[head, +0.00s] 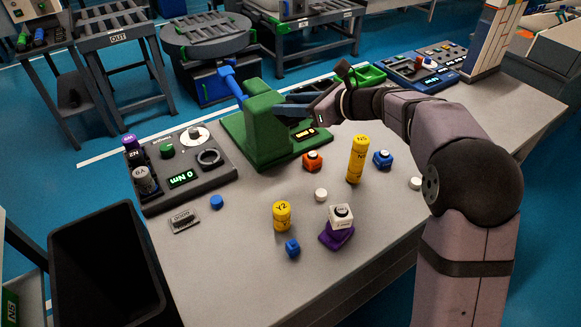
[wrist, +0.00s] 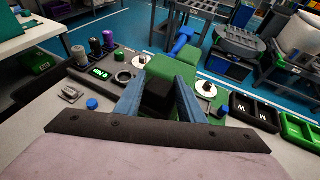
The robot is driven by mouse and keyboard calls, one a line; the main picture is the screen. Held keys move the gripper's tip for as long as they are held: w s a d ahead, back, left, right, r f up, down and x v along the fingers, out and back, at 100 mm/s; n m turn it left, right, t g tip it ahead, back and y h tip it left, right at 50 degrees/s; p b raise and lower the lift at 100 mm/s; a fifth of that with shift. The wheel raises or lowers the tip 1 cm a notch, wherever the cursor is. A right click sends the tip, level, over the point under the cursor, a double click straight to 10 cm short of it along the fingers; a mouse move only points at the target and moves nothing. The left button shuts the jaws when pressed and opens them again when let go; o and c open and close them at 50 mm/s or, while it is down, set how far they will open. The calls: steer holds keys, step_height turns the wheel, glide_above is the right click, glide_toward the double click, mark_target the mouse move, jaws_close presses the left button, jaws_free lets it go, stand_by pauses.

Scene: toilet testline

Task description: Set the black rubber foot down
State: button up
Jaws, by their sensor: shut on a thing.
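The black rubber foot (wrist: 158,94) shows in the wrist view as a dark block between the two blue fingers of my gripper (wrist: 158,80). My gripper is shut on it. In the head view my gripper (head: 284,106) reaches in from the right, beside the upright of the green press (head: 265,130). The foot cannot be made out there. In the wrist view the green press (wrist: 185,66) lies just beyond the fingertips. I cannot tell whether the foot touches the press.
A grey torque panel (head: 185,168) stands left of the press. Yellow cylinders (head: 357,160), a purple-based block (head: 337,237), an orange block (head: 313,161) and small blue and white caps stand on the grey table (head: 225,270). A black bin (head: 107,270) stands at the left. The front table is partly clear.

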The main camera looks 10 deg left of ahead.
step_height(320, 180, down, 21)
steer(key=shift+f+p, duration=0.1)
steer(key=shift+p, duration=0.2)
stand_by(0.4)
steer(key=shift+f, duration=0.1)
steer(key=o, duration=0.8)
steer(key=shift+o, duration=0.2)
steer(key=b+v, duration=0.2)
steer(key=v, duration=1)
steer(key=shift+r, duration=0.2)
